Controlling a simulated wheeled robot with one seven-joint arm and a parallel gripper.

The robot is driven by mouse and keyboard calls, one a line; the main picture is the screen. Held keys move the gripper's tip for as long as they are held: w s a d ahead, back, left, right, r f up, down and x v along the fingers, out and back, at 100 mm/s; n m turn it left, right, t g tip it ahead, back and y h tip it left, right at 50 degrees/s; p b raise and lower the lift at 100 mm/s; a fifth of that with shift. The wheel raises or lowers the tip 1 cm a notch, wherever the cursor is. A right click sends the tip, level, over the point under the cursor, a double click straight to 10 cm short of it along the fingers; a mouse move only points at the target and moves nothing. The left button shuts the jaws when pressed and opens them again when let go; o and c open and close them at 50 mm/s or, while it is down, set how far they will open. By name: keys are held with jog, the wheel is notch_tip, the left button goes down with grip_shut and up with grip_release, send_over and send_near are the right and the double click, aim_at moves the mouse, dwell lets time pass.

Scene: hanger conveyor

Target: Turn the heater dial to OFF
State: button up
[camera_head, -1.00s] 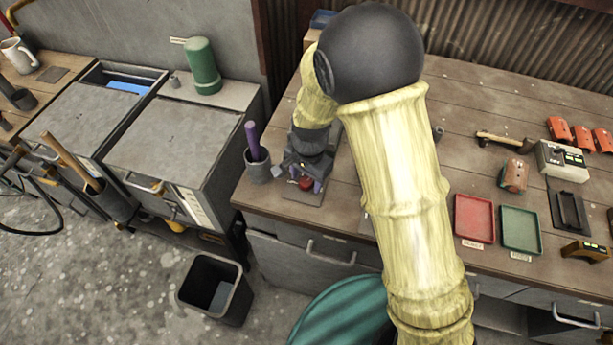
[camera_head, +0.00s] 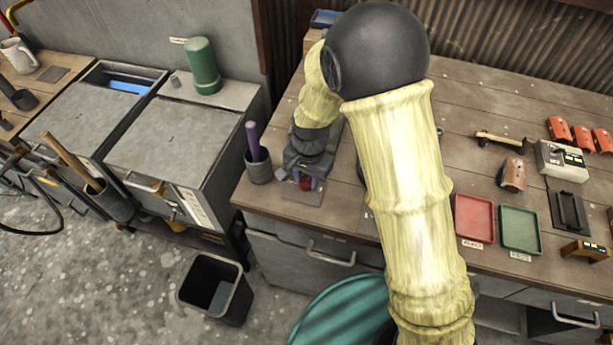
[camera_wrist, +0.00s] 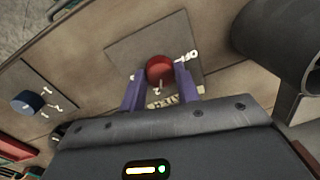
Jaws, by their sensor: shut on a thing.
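The red dial (camera_wrist: 160,69) sits on a flat grey plate (camera_wrist: 130,48) with white lettering beside it. The lettering is partly hidden and hard to read. My gripper (camera_wrist: 160,79) has its two purple fingers on either side of the dial and is shut on it. In the head view the dial (camera_head: 304,184) shows as a small red spot between the fingers of my gripper (camera_head: 306,183), near the front left of the wooden bench. Which mark the dial points at cannot be told.
A blue dial (camera_wrist: 27,102) with white marks lies to the left in the wrist view. A dark cup (camera_head: 258,170) holding a purple-handled tool stands close left of my gripper. Red (camera_head: 473,218) and green (camera_head: 519,229) trays lie farther right on the bench (camera_head: 460,110).

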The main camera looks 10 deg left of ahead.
jog(key=n, duration=0.6)
jog(key=shift+w+n+p, duration=0.1)
jog(key=shift+n+p, duration=0.2)
jog(key=shift+n, duration=0.1)
jog(key=n, duration=0.3)
jog(key=shift+r+n+g+p, duration=0.1)
jog(key=shift+n+g+p, duration=0.2)
jog(key=n, duration=0.3)
jog(key=shift+a+n+p, duration=0.1)
jog(key=shift+n+p, duration=0.2)
jog(key=shift+p, duration=0.1)
jog(key=n+p, duration=0.1)
jog(key=n, duration=0.3)
jog(key=shift+n, duration=0.3)
jog(key=shift+n+h+p, duration=0.3)
jog(key=shift+n+p, duration=0.4)
jog(key=shift+n, duration=1.2)
jog(key=o, duration=1)
jog(key=shift+c, duration=0.2)
